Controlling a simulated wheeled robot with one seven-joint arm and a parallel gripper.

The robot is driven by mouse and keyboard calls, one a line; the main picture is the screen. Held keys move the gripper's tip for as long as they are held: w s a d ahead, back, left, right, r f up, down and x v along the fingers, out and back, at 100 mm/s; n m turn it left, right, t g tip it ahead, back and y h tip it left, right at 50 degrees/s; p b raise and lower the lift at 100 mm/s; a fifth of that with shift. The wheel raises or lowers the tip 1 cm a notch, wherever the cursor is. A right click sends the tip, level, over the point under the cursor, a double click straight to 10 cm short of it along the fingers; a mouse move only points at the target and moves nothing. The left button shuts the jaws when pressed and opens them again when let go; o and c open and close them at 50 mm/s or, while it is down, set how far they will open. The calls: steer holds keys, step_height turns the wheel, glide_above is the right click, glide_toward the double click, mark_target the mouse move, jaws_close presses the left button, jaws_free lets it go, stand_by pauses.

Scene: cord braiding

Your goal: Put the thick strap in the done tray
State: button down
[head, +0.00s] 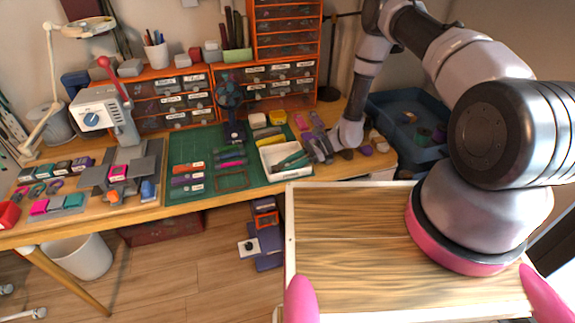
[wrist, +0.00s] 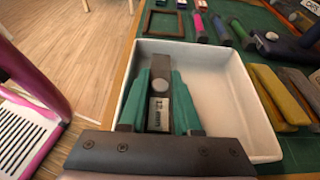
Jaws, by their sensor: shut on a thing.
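The thick strap (wrist: 160,90) is a dark grey-brown piece with a round snap and a white label that seems to read 12 mm. My gripper (wrist: 159,78) has its teal fingers shut on either side of it. The strap is within the walls of the white tray (wrist: 222,90), on its left side; I cannot tell whether it touches the floor. In the head view, the white tray (head: 268,165) stands at the table's front edge with my gripper (head: 284,163) reaching into it from the right. The strap is too small to make out there.
Left of the tray is a green cutting mat (head: 180,150) with labelled rolls and a brown frame (head: 232,181). Yellow and grey straps (wrist: 278,95) lie close to the tray's right wall. A blue bin (head: 385,108) stands at the right. The tray's right half is empty.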

steer(key=c, duration=0.9)
jaws_free()
steer(key=shift+r, duration=0.2)
steer(key=v, duration=1.2)
